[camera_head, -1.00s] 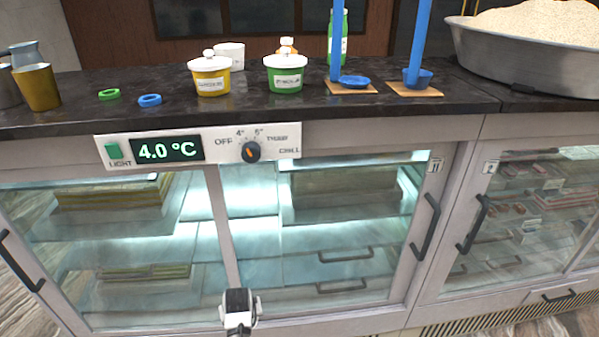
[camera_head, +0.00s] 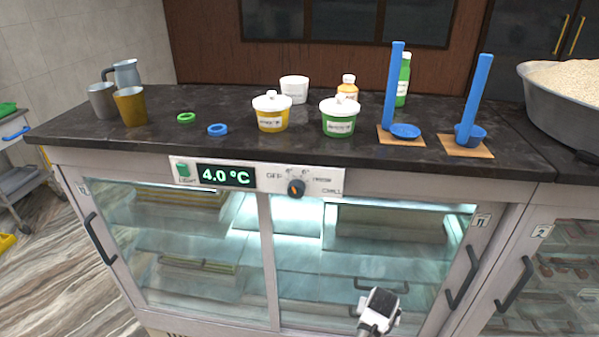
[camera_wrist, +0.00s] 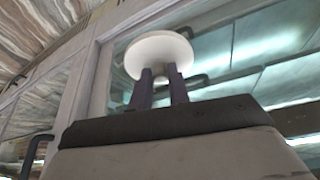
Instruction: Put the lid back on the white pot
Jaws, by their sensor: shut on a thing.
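The white pot (camera_head: 293,90) stands on the dark counter top behind the yellow and green pots, with no lid on it. My gripper (camera_head: 379,298) is low in front of the glass counter front, well below and to the right of the white pot. In the wrist view my gripper (camera_wrist: 163,84) is shut on a round white lid (camera_wrist: 160,52), which sits at the fingertips. The lid's grasped part is partly hidden between the fingers.
A yellow pot (camera_head: 271,113) and a green pot (camera_head: 339,118), both lidded, stand in front of the white pot. Beside them are a small orange bottle (camera_head: 347,88), a green bottle (camera_head: 403,80) and blue ladles (camera_head: 404,131). Blue (camera_head: 217,130) and green rings lie left.

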